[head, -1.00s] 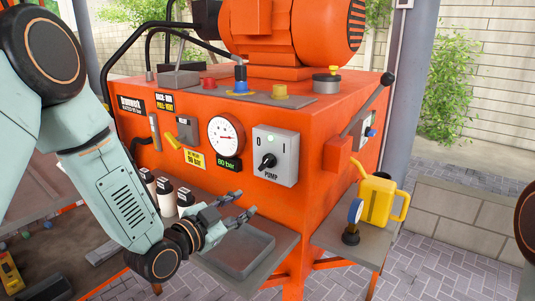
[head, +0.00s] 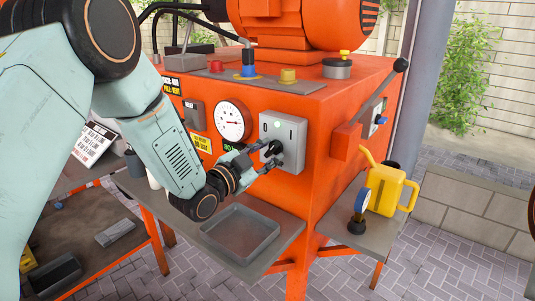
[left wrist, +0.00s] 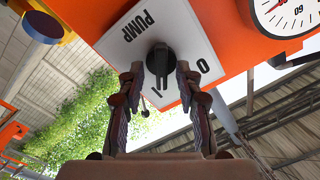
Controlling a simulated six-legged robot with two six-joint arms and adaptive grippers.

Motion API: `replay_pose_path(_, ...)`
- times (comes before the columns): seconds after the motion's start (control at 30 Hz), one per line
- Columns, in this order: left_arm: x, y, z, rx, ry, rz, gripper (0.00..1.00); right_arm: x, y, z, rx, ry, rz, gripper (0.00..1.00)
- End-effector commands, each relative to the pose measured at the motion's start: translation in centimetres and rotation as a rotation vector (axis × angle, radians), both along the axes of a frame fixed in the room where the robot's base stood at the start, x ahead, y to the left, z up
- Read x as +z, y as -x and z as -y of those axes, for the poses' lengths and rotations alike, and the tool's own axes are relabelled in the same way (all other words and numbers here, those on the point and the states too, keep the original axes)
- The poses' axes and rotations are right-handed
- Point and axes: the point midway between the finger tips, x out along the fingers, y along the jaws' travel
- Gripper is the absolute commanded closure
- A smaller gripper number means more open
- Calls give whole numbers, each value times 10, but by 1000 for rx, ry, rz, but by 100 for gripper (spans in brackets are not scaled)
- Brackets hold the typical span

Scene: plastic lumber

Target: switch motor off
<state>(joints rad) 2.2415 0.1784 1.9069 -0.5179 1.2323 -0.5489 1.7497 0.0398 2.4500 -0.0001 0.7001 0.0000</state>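The white-grey pump switch box (head: 297,133) is on the front of the orange machine. The knob's long axis runs towards the "I" side. My left gripper (head: 259,158) is at the knob. In the left wrist view the two fingers (left wrist: 159,75) are apart, one on each side of the knob; I cannot tell whether they touch it. The orange motor (head: 300,22) sits on top. My right gripper is out of view.
A pressure gauge (head: 232,120) is left of the switch box. A grey tray (head: 240,234) on a shelf lies below. A lever (head: 388,82) rises at the machine's right corner.

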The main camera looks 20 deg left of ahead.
Motion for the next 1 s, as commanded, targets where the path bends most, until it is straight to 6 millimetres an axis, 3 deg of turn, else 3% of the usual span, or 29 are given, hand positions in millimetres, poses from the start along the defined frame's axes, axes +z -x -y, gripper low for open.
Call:
replay_pose_path(0.27, 0, -3, 1, 1, 0, -1, 65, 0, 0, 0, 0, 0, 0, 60)
replay_pose_path(0.7, 0, -3, 2, -1, 0, -1, 100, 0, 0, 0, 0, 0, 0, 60)
replay_pose_path(1.0, -2, -3, 1, 1, 2, -5, 100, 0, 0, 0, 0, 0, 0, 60)
